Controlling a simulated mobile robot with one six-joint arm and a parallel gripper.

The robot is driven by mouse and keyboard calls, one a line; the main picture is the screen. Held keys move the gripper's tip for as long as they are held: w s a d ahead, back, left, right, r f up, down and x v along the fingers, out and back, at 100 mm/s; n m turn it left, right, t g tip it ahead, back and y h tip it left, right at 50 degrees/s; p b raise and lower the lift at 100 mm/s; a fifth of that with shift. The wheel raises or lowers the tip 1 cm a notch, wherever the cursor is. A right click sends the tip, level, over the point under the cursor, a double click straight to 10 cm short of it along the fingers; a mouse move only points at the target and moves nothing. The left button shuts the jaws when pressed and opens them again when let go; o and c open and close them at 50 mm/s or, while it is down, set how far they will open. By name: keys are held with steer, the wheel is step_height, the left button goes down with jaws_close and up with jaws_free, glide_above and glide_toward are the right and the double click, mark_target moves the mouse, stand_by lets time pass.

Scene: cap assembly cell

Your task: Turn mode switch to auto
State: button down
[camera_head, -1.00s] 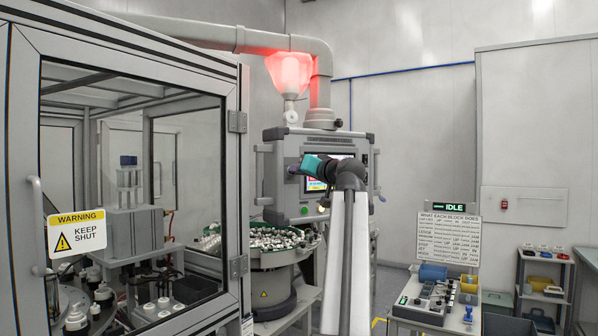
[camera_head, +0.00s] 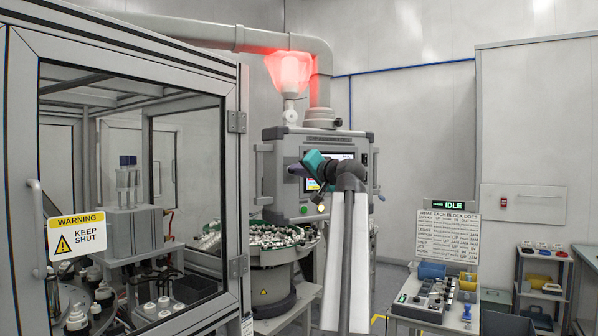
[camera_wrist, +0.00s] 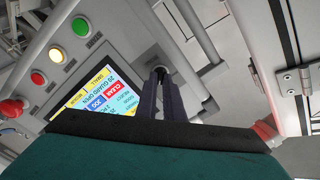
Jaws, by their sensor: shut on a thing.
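The mode switch (camera_wrist: 160,71) is a small dark knob on the grey control panel (camera_wrist: 130,48), largely hidden by my fingertips in the wrist view. My gripper (camera_wrist: 161,82) is shut on the mode switch, its two dark fingers close together. The position the switch points to cannot be read. The lit touchscreen (camera_wrist: 103,98) beside my fingers shows "GUARD OPEN" and "JOG" in the wrist view.
A glazed guard enclosure (camera_head: 232,200) stands left. A parts bowl (camera_head: 270,258) sits below the panel. A bench (camera_head: 415,322) stands right.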

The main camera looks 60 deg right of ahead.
steer(key=shift+r, duration=0.1)
steer(key=c, duration=1.9)
jaws_free()
steer(key=shift+o, duration=0.2)
steer(key=shift+s, duration=0.1)
steer(key=b+v, duration=0.3)
steer(key=v, duration=1)
steer(key=shift+s+a, duration=0.2)
steer(key=shift+s, duration=0.1)
